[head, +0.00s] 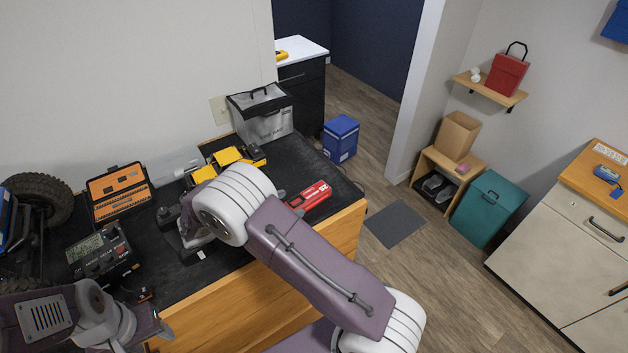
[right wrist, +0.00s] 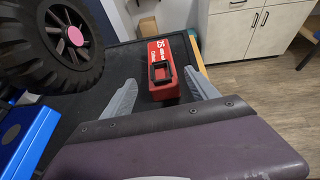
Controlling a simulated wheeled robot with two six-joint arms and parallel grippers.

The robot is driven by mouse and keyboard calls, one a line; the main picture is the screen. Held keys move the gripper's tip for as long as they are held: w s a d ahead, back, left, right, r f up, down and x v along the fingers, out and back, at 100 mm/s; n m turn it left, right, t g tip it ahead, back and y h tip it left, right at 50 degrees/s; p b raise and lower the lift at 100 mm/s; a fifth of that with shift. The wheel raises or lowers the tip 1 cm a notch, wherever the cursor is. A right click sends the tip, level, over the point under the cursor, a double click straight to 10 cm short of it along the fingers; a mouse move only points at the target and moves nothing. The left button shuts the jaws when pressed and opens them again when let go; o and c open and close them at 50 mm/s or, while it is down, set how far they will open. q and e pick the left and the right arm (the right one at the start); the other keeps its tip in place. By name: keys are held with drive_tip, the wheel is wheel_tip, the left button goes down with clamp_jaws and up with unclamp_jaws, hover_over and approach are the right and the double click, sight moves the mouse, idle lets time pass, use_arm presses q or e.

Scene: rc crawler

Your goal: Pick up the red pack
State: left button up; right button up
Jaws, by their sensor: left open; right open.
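The red pack (head: 310,196) lies on the black mat of the workbench, near its right end in the head view. In the right wrist view the red pack (right wrist: 161,52) shows ahead, with a black loop on its face. My right gripper (head: 180,236) is open and empty, left of the pack in the head view. In the right wrist view its two grey fingers (right wrist: 160,80) spread on either side of the pack's near end; whether they touch it I cannot tell. My left gripper (head: 148,322) is at the lower left, open, its fingers partly cut off.
On the bench stand a black charger (head: 100,255), an orange case (head: 118,193), a yellow-and-black item (head: 228,158) and a grey bag (head: 262,117). A big black wheel (head: 38,200) stands at the far left. A blue box (head: 341,138) is on the floor behind.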

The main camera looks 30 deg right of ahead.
sight(301, 200)
drive_tip(key=shift+a+r, duration=0.1)
drive_tip(key=shift+r, duration=0.05)
drive_tip(key=shift+s+d+r+p, duration=0.2)
drive_tip(key=shift+s+d+p, duration=0.15)
drive_tip(key=shift+s, duration=0.25)
drive_tip(key=x, duration=0.2)
drive_tip(key=p+x, duration=0.1)
drive_tip(key=x, duration=0.1)
drive_tip(key=p+x, duration=0.1)
drive_tip(key=shift+w+d+f, duration=0.2)
drive_tip(key=shift+w+d, duration=0.1)
drive_tip(key=shift+w, duration=0.2)
drive_tip(key=shift+d+f, duration=0.2)
drive_tip(key=shift+d, duration=0.05)
clamp_jaws()
use_arm(q)
drive_tip(key=r, duration=0.2)
drive_tip(key=s+r, duration=0.1)
drive_tip(key=shift+a+r, duration=0.1)
drive_tip(key=shift+a, duration=0.25)
use_arm(e)
drive_tip(key=shift+r, duration=0.1)
